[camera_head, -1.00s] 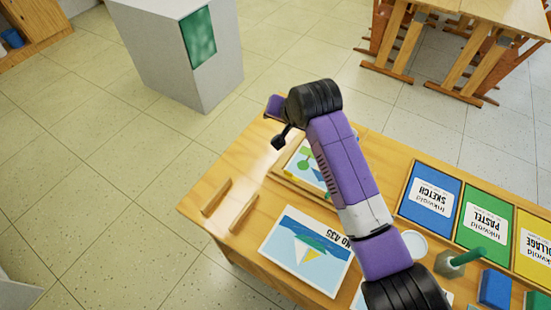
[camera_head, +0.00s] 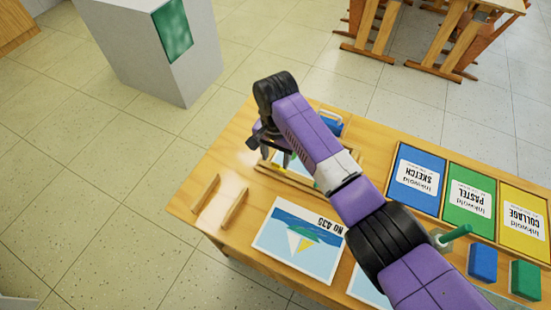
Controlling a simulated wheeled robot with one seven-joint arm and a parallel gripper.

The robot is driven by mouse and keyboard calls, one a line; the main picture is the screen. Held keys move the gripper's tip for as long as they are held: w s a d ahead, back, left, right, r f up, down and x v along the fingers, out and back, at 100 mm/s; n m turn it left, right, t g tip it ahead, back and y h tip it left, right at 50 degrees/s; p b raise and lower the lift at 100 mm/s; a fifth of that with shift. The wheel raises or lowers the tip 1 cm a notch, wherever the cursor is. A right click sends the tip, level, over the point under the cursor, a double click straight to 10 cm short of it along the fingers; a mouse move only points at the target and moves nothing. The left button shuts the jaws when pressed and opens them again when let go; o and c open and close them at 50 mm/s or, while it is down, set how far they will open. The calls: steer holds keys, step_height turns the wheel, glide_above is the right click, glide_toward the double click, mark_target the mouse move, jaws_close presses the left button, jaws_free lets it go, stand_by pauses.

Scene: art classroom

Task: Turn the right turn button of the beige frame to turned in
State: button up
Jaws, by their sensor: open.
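The beige frame (camera_head: 285,179) lies on the table with a picture inside it, at the table's far left part. My purple arm covers much of it, and its turn buttons cannot be made out. My gripper (camera_head: 272,158) is over the frame's left end, pointing down, with its dark fingers apart and nothing seen between them. I cannot tell whether it touches the frame.
Two wooden strips (camera_head: 205,193) stand on the table (camera_head: 184,196) near its left edge. A sailboat picture (camera_head: 299,240) lies in front of the frame. Blue, green and yellow Inkwold packs (camera_head: 468,200) lie in a tray at right. A grey plinth (camera_head: 150,60) stands behind on the floor.

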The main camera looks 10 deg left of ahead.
steer(key=shift+f, duration=0.95)
steer(key=shift+c, duration=0.4)
jaws_close()
